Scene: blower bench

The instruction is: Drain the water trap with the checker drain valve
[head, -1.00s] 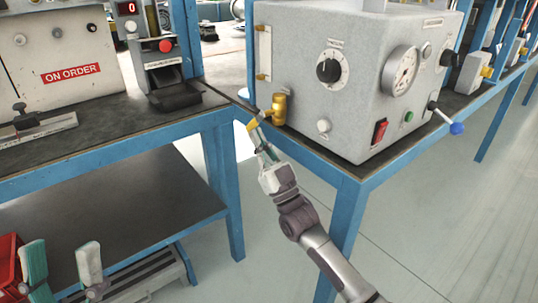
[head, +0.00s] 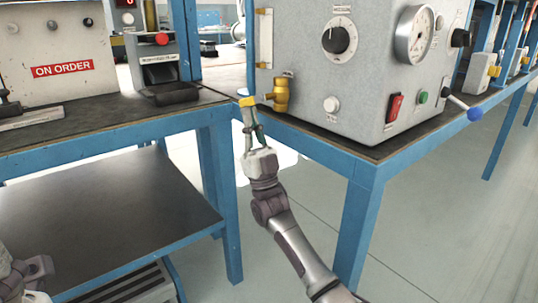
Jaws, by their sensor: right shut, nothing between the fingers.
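The checker (head: 360,75) is a grey box with dials on the bench. The brass drain valve (head: 281,94) sits low on its left side, with a yellow lever (head: 247,101) to its left. The upright tube with brass ends (head: 263,40) above it may be the water trap. My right gripper (head: 249,112) is shut and empty, its fingertips just below the lever; I cannot tell whether they touch it. My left gripper (head: 28,270) shows only partly at the bottom left, its fingertips not clearly visible.
The checker has a black knob (head: 340,39), a gauge (head: 413,34), a red switch (head: 395,107) and a blue-ended lever (head: 474,114). A left bench (head: 110,125) carries an "ON ORDER" box (head: 60,50). Open floor lies between the benches.

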